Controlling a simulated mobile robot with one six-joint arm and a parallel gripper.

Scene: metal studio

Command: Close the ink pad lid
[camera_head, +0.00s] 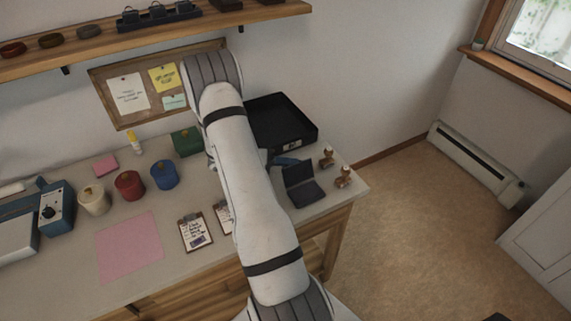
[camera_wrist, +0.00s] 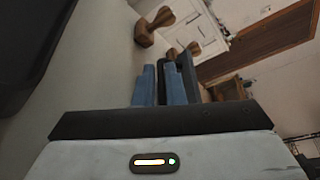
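The ink pad (camera_head: 306,193) is a dark, flat case near the right end of the worktop, with its lid (camera_head: 297,173) raised at the back. My gripper (camera_head: 287,161) is just behind the raised lid, mostly hidden by my arm. A dark upright panel (camera_wrist: 187,75), likely the lid, stands beside the right finger. I cannot tell whether they touch.
Two wooden-handled stamps (camera_head: 327,158) (camera_head: 343,176) stand right of the ink pad. A black tray (camera_head: 312,132) sits behind it. Clipboards (camera_head: 195,232) and colored pots (camera_head: 164,175) lie to the left. The worktop's right edge is close.

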